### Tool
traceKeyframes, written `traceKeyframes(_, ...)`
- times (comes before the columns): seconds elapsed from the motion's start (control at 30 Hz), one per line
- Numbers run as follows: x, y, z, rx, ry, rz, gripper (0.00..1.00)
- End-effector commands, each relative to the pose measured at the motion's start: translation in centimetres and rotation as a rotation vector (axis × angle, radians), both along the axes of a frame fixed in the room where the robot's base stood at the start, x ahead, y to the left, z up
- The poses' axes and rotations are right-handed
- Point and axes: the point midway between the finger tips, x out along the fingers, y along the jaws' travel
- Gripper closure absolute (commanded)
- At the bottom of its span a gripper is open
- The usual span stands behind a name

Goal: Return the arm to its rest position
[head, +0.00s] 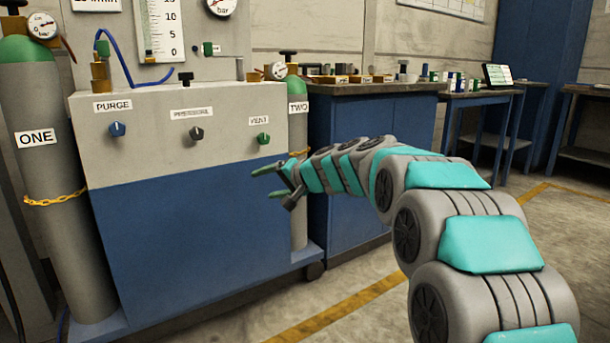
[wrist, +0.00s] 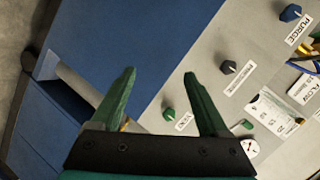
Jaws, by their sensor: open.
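My gripper (head: 275,181) is open and empty. In the head view it is at the end of my outstretched teal and grey arm, in front of the right part of the cabinet's blue front, below the green VENT knob (head: 263,138). In the wrist view the two green fingers of my gripper (wrist: 160,97) are spread apart. The VENT knob (wrist: 169,114) shows between them, beyond the fingertips. I cannot tell the exact gap between the fingers and the cabinet.
The gas cabinet (head: 190,240) has a blue PURGE knob (head: 117,129) and a dark middle knob (head: 196,133). Cylinder ONE (head: 45,180) stands left, cylinder TWO (head: 298,120) right. A blue workbench (head: 350,165) stands behind my arm. Floor at the right is clear.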

Motion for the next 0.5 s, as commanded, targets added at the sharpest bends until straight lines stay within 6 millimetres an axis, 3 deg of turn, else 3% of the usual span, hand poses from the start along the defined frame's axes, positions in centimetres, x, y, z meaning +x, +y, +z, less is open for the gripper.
traceKeyframes(0.03, -2.5, -0.5, -0.8, -0.045, 0.027, 0.025, 0.22)
traceKeyframes(0.27, -13.8, -3.3, -6.1, -0.259, 0.170, 0.141, 0.22)
traceKeyframes(0.5, -26.5, -8.5, -11.9, -0.490, 0.345, 0.231, 0.22)
